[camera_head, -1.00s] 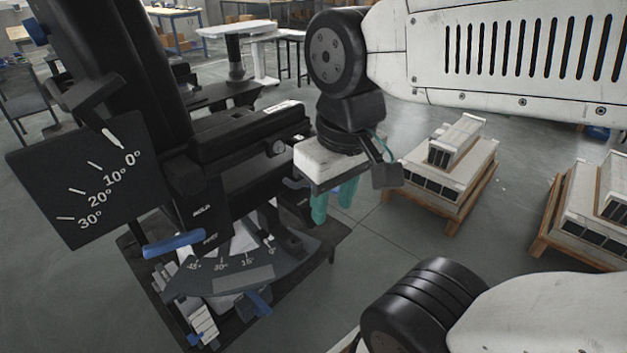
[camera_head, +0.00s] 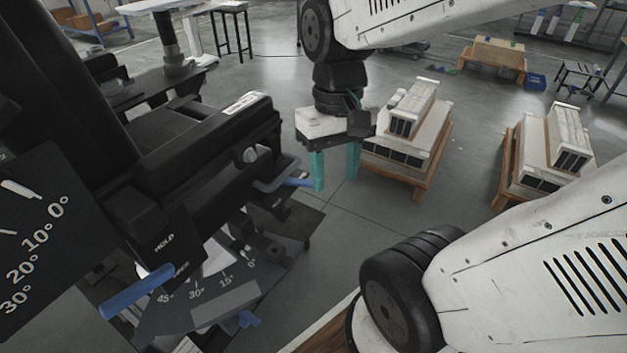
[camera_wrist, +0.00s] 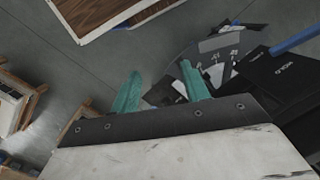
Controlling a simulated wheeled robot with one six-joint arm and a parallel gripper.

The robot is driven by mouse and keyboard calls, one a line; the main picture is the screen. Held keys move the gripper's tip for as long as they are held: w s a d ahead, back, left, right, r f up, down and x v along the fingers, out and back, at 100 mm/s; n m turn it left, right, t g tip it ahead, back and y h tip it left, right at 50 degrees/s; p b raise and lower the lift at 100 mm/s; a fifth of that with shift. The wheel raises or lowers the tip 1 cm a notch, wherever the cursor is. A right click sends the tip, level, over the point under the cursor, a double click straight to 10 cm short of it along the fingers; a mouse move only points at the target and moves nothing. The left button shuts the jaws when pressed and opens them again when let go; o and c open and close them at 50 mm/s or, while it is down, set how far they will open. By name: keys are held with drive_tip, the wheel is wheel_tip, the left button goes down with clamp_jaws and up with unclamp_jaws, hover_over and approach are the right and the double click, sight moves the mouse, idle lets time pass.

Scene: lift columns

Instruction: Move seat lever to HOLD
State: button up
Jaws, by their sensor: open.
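The machine's dark label block (camera_head: 165,243) reads HOLD, with a second, partly hidden word below it. A blue-handled lever (camera_head: 137,292) sticks out to the lower left beside that lower word; I take it as the seat lever. In the wrist view the HOLD block (camera_wrist: 283,70) is at the right, with a blue handle (camera_wrist: 297,38) above it. My gripper (camera_head: 335,180) is open and empty, its teal fingers pointing down, to the right of the machine and well apart from this lever. The fingers also show in the wrist view (camera_wrist: 160,75).
Another blue handle (camera_head: 300,182) sits close to my left finger; I cannot tell whether they touch. An angle plate (camera_head: 195,300) and a tilted degree plate (camera_head: 35,240) belong to the machine. Loaded wooden pallets (camera_head: 425,178) stand behind. Grey floor lies open between.

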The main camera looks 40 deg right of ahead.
drive_tip(key=w+d+f+m+g+y, duration=0.2)
drive_tip(key=w+d+f+m+y, duration=0.25)
drive_tip(key=f+m+y, duration=0.35)
drive_tip(key=m+t+y, duration=0.3)
drive_tip(key=m+t, duration=1.4)
approach(309, 181)
drive_tip(key=x, duration=1)
drive_tip(key=shift+a, duration=0.1)
clamp_jaws()
